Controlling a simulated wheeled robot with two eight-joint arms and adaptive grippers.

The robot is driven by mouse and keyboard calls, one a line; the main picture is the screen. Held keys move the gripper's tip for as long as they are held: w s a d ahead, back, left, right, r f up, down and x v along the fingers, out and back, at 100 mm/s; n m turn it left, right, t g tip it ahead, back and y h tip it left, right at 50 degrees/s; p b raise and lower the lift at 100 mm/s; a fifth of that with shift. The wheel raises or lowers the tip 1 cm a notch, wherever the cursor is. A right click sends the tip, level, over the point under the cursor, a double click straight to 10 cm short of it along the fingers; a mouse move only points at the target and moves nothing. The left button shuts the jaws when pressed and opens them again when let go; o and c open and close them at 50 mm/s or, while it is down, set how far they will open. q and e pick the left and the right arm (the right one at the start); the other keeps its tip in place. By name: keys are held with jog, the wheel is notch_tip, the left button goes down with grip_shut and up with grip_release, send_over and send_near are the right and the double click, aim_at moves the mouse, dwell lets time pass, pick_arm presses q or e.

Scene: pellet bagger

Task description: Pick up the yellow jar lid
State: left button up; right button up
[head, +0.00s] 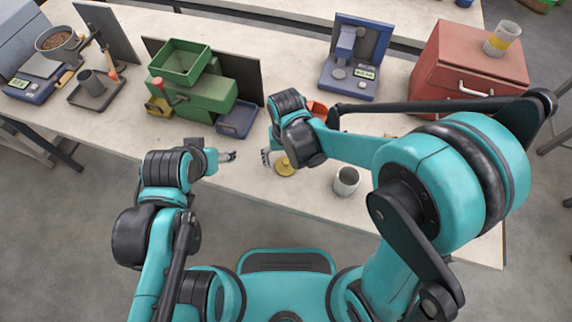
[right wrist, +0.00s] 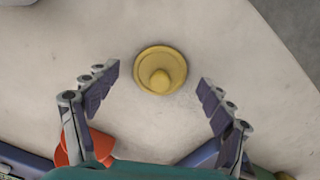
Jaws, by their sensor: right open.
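The yellow jar lid (head: 285,167) lies flat on the bench near its front edge, with its round knob up. In the right wrist view the lid (right wrist: 147,84) sits between and slightly beyond my open fingertips. My right gripper (head: 266,156) is open and empty beside the lid; it also shows in the right wrist view (right wrist: 159,77), with a finger on each side and no visible contact. Part of the lid is hidden by my right wrist in the head view. My left gripper (head: 230,156) is to the left, over the bench front; its finger gap is too small to judge.
A grey open jar (head: 346,181) stands right of the lid. An orange-red container (head: 317,109) is behind my right wrist. The green machine (head: 195,94), blue tray (head: 237,118), blue device (head: 353,62) and red cabinet (head: 463,68) stand farther back. Bench front is mostly clear.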

jog(key=c, duration=1.5)
jog(key=shift+s, duration=0.1)
jog(key=c, duration=0.3)
